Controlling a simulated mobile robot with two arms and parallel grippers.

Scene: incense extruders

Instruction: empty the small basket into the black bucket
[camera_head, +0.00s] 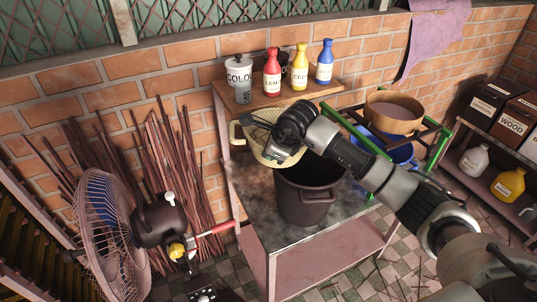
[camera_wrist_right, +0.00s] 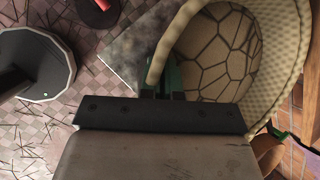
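The small basket (camera_head: 262,152) is pale and woven. It is tilted above the back left of the black bucket (camera_head: 306,205), under my right gripper (camera_head: 284,150). In the right wrist view the basket (camera_wrist_right: 285,75) is close, and its handle strip passes at the green fingertips of my right gripper (camera_wrist_right: 163,80), which look shut on it. A tan surface with dark crack-like lines shows within the basket; I cannot tell whether it is contents or the basket's bottom. The bucket stands upright and open on the table, its inside dark and partly hidden by my right arm. My left gripper is not clearly visible.
The grey-topped table (camera_head: 252,205) has a raised wooden shelf (camera_head: 283,95) behind, holding a white pot and several bottles. A fan (camera_head: 105,235) and dark red sticks (camera_head: 165,160) stand left. A green frame (camera_head: 435,150) with a wooden bowl (camera_head: 395,110) stands right.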

